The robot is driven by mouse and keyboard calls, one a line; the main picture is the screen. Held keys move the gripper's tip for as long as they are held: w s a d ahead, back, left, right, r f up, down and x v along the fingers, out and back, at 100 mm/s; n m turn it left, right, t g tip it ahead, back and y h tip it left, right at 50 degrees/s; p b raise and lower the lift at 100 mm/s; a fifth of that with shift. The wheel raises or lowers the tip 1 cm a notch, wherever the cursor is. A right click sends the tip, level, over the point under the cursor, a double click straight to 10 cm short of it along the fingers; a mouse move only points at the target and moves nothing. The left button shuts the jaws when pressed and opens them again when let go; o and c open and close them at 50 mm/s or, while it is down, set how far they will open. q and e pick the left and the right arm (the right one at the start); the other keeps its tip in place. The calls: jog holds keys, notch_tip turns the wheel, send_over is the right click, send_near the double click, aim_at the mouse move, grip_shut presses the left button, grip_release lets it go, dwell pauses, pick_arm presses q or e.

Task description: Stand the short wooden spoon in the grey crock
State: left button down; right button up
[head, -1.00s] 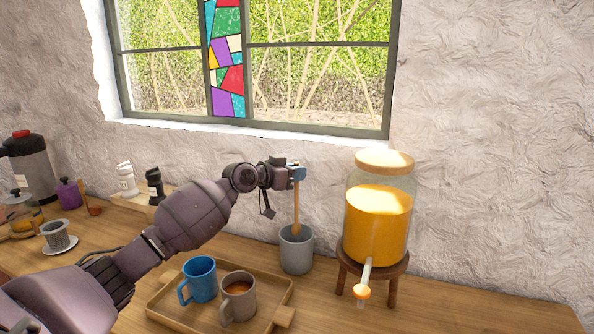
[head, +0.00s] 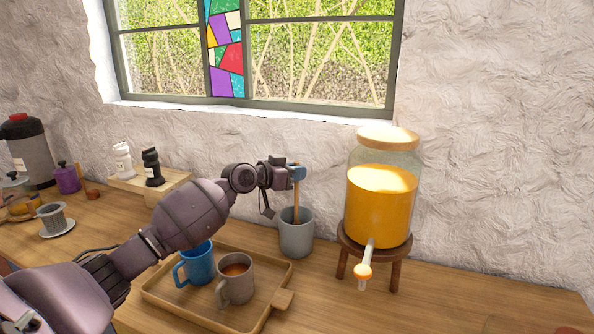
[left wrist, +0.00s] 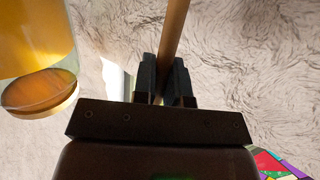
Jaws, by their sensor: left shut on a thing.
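The grey crock (head: 297,241) stands upright on the counter, left of the juice dispenser. My left gripper (head: 298,173) is above it, shut on the short wooden spoon (head: 296,200). The spoon hangs nearly upright, and its lower end passes inside the crock's rim; the crock's wall hides that end, so I cannot tell whether it touches the bottom. In the left wrist view the spoon's handle (left wrist: 174,28) runs between the two dark fingers (left wrist: 165,90). My right gripper is not in view.
The juice dispenser (head: 379,205) on its wooden stand is close right of the crock. A wooden tray (head: 262,310) with a blue mug (head: 197,264) and a grey mug (head: 236,279) lies in front. The wall is close behind. Counter at the right front is clear.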

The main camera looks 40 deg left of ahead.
pick_arm(q)
jog(key=c, duration=1.1)
grip_release()
jog(key=shift+s, duration=0.1)
jog(key=v, duration=1)
jog(key=shift+s, duration=0.3)
jog(key=shift+a+r, duration=0.1)
jog(key=shift+r, duration=0.05)
